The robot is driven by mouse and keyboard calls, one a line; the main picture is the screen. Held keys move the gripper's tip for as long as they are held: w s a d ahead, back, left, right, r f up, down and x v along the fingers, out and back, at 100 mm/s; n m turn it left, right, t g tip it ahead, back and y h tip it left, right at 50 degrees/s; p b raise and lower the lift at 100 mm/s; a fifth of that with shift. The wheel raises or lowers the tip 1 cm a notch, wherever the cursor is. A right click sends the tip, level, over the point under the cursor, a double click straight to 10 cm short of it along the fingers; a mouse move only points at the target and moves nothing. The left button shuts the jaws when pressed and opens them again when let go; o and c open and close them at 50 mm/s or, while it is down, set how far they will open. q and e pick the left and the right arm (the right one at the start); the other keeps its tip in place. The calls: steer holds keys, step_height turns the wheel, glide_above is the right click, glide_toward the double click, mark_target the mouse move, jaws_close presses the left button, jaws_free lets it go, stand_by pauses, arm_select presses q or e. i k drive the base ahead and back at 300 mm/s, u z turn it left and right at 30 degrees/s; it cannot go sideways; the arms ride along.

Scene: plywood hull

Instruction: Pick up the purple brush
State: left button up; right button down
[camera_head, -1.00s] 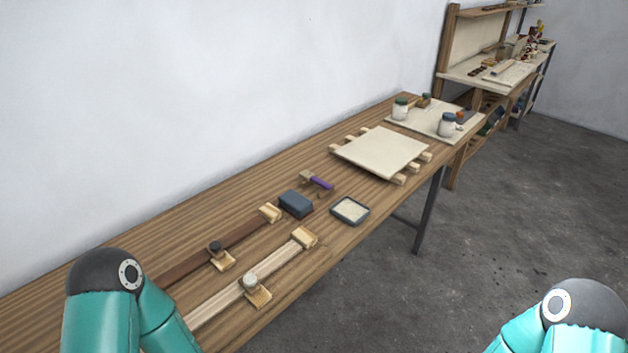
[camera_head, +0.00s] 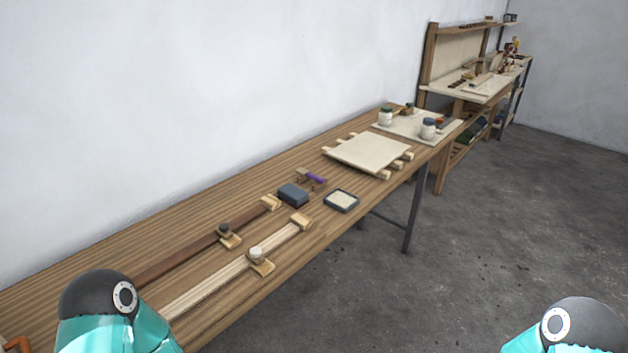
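The purple brush (camera_head: 315,178) lies on the wooden workbench (camera_head: 225,200), its purple handle pointing right and its pale head to the left. It lies just behind a dark blue-grey block (camera_head: 293,195) and in front of a pale board on wooden strips. Only teal and black parts of my two arms show, at the lower left and lower right edges. Neither gripper is in view, and both arms are well apart from the brush.
A dark-rimmed tray (camera_head: 341,200) sits near the bench's front edge. Two long wooden strips with clamps (camera_head: 262,262) lie closer. The pale board (camera_head: 368,152) and a white sheet with jars (camera_head: 428,128) stand farther along. Grey floor (camera_head: 480,240) is open at right.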

mark_target(301, 171)
steer(key=u, duration=1.65)
steer(key=i, duration=0.1)
steer(key=z, duration=3.25)
steer(key=i, duration=1.7)
steer(key=u, duration=1.8)
steer(key=i, duration=0.6)
steer(key=z, duration=0.15)
steer(key=k, duration=0.55)
